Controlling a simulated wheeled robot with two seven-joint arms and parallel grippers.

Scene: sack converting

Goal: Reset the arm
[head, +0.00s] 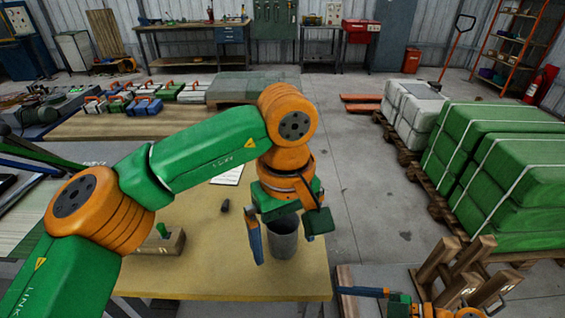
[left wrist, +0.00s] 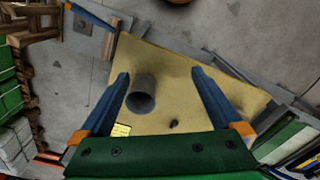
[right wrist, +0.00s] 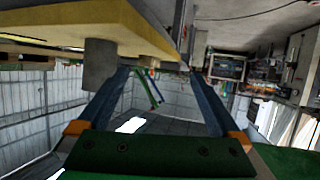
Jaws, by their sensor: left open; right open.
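My left gripper (head: 284,250) hangs fingers-down over the yellow-topped table (head: 200,285), open. A grey cylindrical cup (head: 284,243) stands upright on the table below it. In the left wrist view the cup (left wrist: 141,96) shows beside the left finger, with nothing between the jaws (left wrist: 160,75). My right gripper is at the lower right of the head view, partly cut off, with one blue finger pointing left. In the right wrist view its jaws (right wrist: 160,72) are open and empty, and the cup (right wrist: 98,66) appears inverted beyond the left finger.
A wooden block with a green knob (head: 160,241), a small dark object (head: 225,206) and a white sheet (head: 228,175) lie on the table. Wooden posts (head: 460,270) stand near my right gripper. Green bales (head: 510,180) sit on pallets at right.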

